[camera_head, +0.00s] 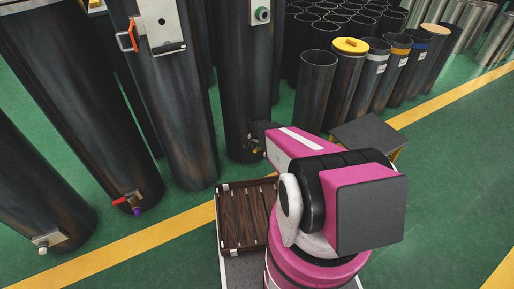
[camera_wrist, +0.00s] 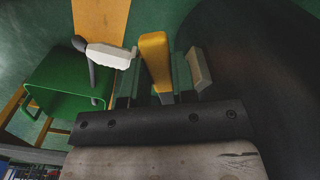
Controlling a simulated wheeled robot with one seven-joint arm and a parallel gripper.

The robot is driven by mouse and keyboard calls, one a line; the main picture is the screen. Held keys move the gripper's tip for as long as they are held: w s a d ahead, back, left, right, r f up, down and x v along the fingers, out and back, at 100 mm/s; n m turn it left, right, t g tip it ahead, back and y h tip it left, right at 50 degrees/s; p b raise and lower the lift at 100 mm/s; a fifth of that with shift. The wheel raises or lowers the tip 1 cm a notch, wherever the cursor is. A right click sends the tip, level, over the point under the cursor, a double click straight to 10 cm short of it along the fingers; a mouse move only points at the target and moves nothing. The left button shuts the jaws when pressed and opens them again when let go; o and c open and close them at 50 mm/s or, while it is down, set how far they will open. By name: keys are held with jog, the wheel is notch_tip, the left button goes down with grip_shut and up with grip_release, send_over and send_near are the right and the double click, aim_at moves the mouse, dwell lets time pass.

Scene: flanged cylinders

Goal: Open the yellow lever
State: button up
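The yellow lever (camera_wrist: 155,62) stands out in the wrist view, between the two fingers of my gripper (camera_wrist: 157,82). The fingers are apart, one on each side of it; whether either touches it is hard to tell. In the head view my gripper (camera_head: 264,133) is at the lower part of a dark upright cylinder (camera_head: 247,70). A small yellow part, likely the lever (camera_head: 257,149), shows just below it. The lever's mount is mostly hidden behind my gripper and arm.
A red lever (camera_head: 126,198) sits low on another cylinder, and an orange handle (camera_head: 128,38) higher up. A wooden slatted crate (camera_head: 247,215) is beside my base. A dark-topped stool (camera_head: 367,133) stands right of my arm. Green floor is free at right.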

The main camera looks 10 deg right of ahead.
grip_shut()
jog(key=shift+s+d+n, duration=0.1)
jog(key=shift+d+n, duration=0.05)
jog(key=shift+n, duration=0.15)
jog(key=d+n, duration=0.1)
jog(key=n, duration=0.2)
jog(key=d+n, duration=0.2)
jog(key=s+d+n, duration=0.1)
jog(key=n, duration=0.2)
jog(key=shift+d+n, duration=0.15)
jog(key=shift+n, duration=0.15)
jog(key=shift+w+d+n, duration=0.1)
jog(key=shift+d+n, duration=0.5)
jog(key=shift+n, duration=0.6)
jog(key=o, duration=0.9)
grip_release()
jog(key=shift+c, duration=0.2)
